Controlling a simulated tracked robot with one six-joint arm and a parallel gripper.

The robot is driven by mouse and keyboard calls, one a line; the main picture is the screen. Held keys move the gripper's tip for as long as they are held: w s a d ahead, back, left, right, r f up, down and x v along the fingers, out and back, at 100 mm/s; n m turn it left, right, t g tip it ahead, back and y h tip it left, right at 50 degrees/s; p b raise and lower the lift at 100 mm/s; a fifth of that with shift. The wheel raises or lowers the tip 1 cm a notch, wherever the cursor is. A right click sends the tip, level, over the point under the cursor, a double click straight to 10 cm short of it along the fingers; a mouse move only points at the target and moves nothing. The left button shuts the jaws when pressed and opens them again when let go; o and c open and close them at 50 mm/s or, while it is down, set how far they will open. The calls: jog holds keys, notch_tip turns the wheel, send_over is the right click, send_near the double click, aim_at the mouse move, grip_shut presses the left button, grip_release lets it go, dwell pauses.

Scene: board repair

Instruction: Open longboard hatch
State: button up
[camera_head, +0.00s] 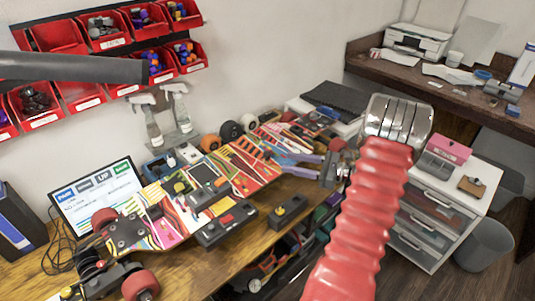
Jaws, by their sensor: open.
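The longboard (168,222) lies on the wooden workbench, running from lower left to upper right, with a brightly patterned deck. Dark rectangular parts (202,172) sit at the middle of its deck; I cannot tell which one is the hatch. Pinkish-red wheels (140,285) show at its near end. My gripper (279,161) has two bluish-purple fingers. They are spread apart and point left toward the far half of the board, with nothing visible between them. Whether the fingers touch the deck cannot be told.
A laptop (95,193) stands behind the board at left. Black boxes (226,222) (287,211) lie at the bench's front edge. Spray bottles (150,125) stand by the wall, under red bins (60,38). A white drawer unit (437,225) stands at right.

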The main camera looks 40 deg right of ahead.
aim_at(267, 153)
jog(key=d, duration=0.1)
jog(key=s+d+f+m, duration=0.1)
jog(key=d+t+h, duration=0.1)
jog(key=shift+s+d+f+m, duration=0.15)
jog(key=shift+s+f+m, duration=0.15)
jog(key=shift+m, duration=0.1)
jog(key=x, duration=1.4)
jog(key=shift+r, duration=0.15)
jog(key=shift+c, duration=0.5)
grip_shut()
